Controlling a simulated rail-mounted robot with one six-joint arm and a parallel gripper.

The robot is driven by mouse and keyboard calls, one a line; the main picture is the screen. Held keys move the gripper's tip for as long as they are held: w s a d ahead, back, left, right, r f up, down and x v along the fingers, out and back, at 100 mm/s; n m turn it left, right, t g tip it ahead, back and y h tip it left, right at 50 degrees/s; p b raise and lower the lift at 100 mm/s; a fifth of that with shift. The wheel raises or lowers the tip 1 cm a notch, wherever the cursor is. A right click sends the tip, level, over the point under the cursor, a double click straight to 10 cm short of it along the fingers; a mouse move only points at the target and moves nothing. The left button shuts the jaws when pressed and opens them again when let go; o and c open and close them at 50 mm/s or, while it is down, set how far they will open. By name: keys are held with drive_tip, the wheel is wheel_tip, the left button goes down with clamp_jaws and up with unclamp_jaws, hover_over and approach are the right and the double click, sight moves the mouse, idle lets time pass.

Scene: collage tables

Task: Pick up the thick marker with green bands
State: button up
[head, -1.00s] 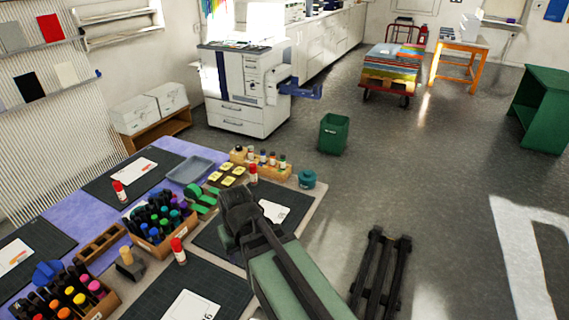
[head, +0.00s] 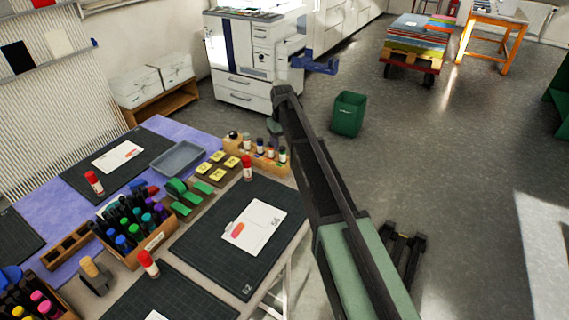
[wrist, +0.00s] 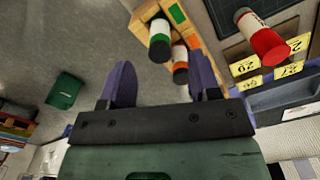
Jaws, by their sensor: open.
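The thick marker with green bands (head: 282,155) stands at the right end of a wooden rack (head: 273,166) in the head view. In the wrist view, the marker (wrist: 159,42) shows a white body, a green band and a black end. My gripper (wrist: 161,82) is open and empty, its purple fingers apart, with the marker seen beyond the gap between them. A marker with an orange band (wrist: 179,62) is beside it, closer to the right finger. In the head view my gripper is mostly hidden behind my arm, near the rack.
A red-capped glue stick (head: 247,168) stands left of the rack, beside a holder of yellow number tags (head: 222,167). A dark cutting mat (head: 200,240) with a white card lies in front. A green bin (head: 348,114) stands on the floor beyond the table.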

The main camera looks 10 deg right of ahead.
sight(282, 148)
wheel_tip(282, 148, down, 7)
drive_tip(key=b, duration=0.5)
drive_tip(key=shift+w+r, duration=0.1)
drive_tip(key=shift+r, duration=0.35)
drive_tip(key=shift+c, duration=0.5)
drive_tip(key=c, duration=0.9)
drive_tip(key=shift+r, duration=0.1)
wheel_tip(282, 148, up, 20)
drive_tip(key=p, duration=2)
